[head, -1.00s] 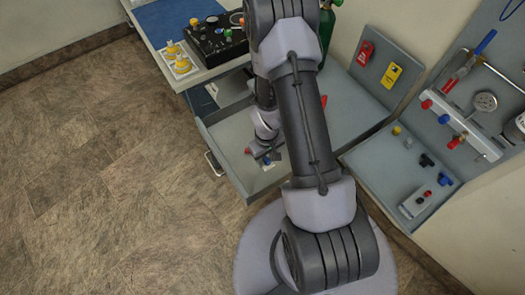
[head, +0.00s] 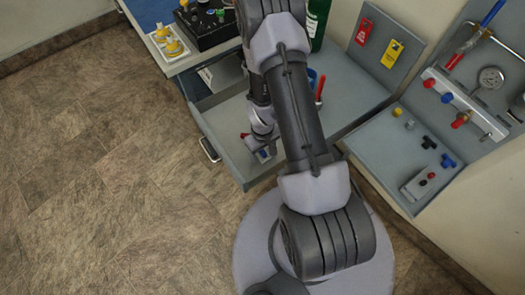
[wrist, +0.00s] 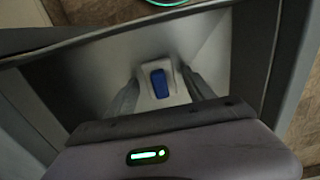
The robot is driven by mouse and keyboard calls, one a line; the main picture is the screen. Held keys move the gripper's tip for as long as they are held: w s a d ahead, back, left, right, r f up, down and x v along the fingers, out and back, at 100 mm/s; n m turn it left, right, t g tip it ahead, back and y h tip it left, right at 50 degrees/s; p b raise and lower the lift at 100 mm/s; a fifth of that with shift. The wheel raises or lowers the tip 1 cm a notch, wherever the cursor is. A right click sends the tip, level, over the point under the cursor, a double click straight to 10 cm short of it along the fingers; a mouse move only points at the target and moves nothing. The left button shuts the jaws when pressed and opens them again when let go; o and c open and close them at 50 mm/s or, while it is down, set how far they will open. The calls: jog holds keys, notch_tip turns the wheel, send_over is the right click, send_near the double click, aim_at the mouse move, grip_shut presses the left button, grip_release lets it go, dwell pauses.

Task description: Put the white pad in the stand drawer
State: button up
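The stand drawer (head: 225,122) is pulled open; its grey floor also fills much of the wrist view (wrist: 92,72). My gripper (head: 262,151) reaches down inside the drawer. In the wrist view its two fingers (wrist: 159,76) stand on either side of the white pad (wrist: 146,96), which has a blue block on its top. The pad is low, at or near the drawer floor. I cannot tell whether the fingers press on it or stand just clear. In the head view my arm covers part of the drawer, and only a small bit of the pad shows.
The stand top carries a black control box (head: 208,22) and a white tray with yellow-topped items (head: 171,45). A grey bench (head: 352,92) lies right of the drawer, with a green cylinder (head: 317,22) behind. A gauge panel (head: 470,100) stands at right. The floor at left is clear.

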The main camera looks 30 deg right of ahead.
notch_tip(320, 180, up, 12)
jog(key=p, duration=0.5)
notch_tip(320, 180, up, 12)
jog(key=m+t, duration=0.1)
send_over(263, 152)
jog(key=w+a, duration=0.2)
jog(key=w, duration=0.1)
notch_tip(263, 152, up, 8)
jog(key=a+m+t, duration=0.1)
jog(key=a, duration=0.2)
jog(key=s+a+r+m+t+y, duration=0.1)
jog(key=s+a+r, duration=0.3)
jog(key=r, duration=0.5)
jog(key=s+a+r+m+t+y, duration=0.1)
jog(key=s+a+r+t, duration=0.1)
jog(key=s+a+r, duration=0.3)
jog(key=s+r, duration=0.4)
jog(key=shift+s+a+m+t, duration=0.3)
jog(key=shift+m+t, duration=0.1)
